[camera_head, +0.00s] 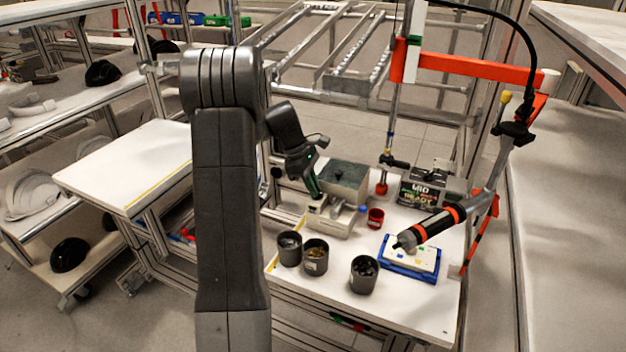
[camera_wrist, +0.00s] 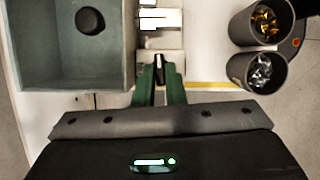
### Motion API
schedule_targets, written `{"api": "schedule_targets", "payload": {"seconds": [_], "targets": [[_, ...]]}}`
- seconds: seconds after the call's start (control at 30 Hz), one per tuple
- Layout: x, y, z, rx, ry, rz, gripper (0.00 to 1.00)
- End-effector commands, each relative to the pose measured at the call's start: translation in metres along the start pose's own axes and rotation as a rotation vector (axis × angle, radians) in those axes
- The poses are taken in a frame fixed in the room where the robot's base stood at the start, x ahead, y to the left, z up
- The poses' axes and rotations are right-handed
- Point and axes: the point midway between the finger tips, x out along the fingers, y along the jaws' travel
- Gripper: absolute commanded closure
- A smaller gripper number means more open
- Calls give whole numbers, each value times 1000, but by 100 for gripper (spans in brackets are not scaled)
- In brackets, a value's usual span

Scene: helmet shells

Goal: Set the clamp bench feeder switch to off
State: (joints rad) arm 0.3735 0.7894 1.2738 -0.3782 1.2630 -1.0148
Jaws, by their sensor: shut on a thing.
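The clamp bench feeder (camera_head: 338,222) stands on the white bench, a pale machine with a grey-green hopper (camera_head: 345,174) on top. In the wrist view the open hopper (camera_wrist: 60,75) lies at left with one round black piece in it. My gripper (camera_head: 317,194) reaches down at the feeder's near left side. In the wrist view its green fingers (camera_wrist: 158,72) are closed around a small dark part at the feeder's pale front, which looks like the feeder switch (camera_wrist: 159,66). The fingers hide much of it, and its setting cannot be read.
Dark cups (camera_head: 316,262) of small parts stand in front of the feeder; two show close to the right of my fingers in the wrist view (camera_wrist: 256,72). A red cup (camera_head: 375,217), a blue tray (camera_head: 402,272) and a hanging black-orange tool (camera_head: 435,225) are to the right.

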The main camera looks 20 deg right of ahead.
Motion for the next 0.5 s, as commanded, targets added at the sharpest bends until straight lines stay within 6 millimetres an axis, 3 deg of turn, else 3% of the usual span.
{"api": "schedule_targets", "payload": {"seconds": [0.5], "targets": [[0, 1, 0, 94, 1, -38, 100]]}}
